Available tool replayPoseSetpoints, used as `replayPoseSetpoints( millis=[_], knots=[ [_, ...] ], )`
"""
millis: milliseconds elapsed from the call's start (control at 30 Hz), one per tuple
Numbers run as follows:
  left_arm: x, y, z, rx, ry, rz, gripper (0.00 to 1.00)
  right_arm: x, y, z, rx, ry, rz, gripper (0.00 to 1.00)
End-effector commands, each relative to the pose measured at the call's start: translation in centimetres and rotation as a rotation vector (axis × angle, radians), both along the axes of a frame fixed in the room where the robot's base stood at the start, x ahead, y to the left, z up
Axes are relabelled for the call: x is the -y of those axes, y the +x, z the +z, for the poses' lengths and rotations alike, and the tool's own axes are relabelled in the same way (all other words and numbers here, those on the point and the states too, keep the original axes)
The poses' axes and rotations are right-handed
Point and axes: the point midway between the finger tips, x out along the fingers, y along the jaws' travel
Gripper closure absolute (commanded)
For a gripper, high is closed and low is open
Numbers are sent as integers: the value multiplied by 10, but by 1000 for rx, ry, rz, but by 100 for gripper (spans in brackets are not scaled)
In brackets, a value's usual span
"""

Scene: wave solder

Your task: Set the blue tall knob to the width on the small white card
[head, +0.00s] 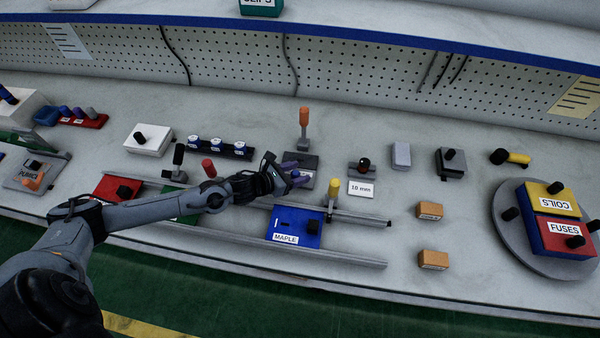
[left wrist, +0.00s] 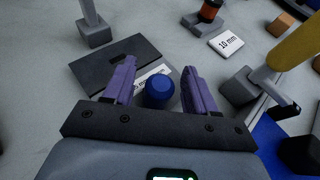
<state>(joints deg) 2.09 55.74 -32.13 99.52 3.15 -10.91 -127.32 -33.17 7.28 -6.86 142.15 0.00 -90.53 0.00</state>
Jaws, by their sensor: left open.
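The blue tall knob (left wrist: 160,88) shows in the left wrist view between the two purple fingers of my left gripper (left wrist: 158,85), with gaps on both sides. The knob stands at the near edge of a dark grey plate (left wrist: 112,62) with a slot and a partly covered white label. In the head view the left gripper (head: 298,178) is over this plate (head: 303,160) and largely hides the knob. The white card (head: 361,188) reading "10 mm" lies to the right, and it also shows in the left wrist view (left wrist: 229,42). My right gripper is not in view.
An orange-topped lever (head: 304,118) stands behind the plate and a yellow-topped lever (head: 305,188) close on its near right. A red-and-black part (head: 363,165) sits behind the card. The blue MAPLE block (head: 294,226) is in front. Bare bench lies right of the card.

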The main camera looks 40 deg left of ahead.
Motion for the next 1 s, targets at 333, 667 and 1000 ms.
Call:
replayPoseSetpoints(
  millis=[333,667,1000],
  knots=[
    [5,13,-5,0,1,-1,44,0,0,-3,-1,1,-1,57],
    [4,13,-5,0,1,-1,67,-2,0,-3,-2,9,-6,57],
    [4,13,-5,0,0,-1,100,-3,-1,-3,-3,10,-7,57]
  ],
)
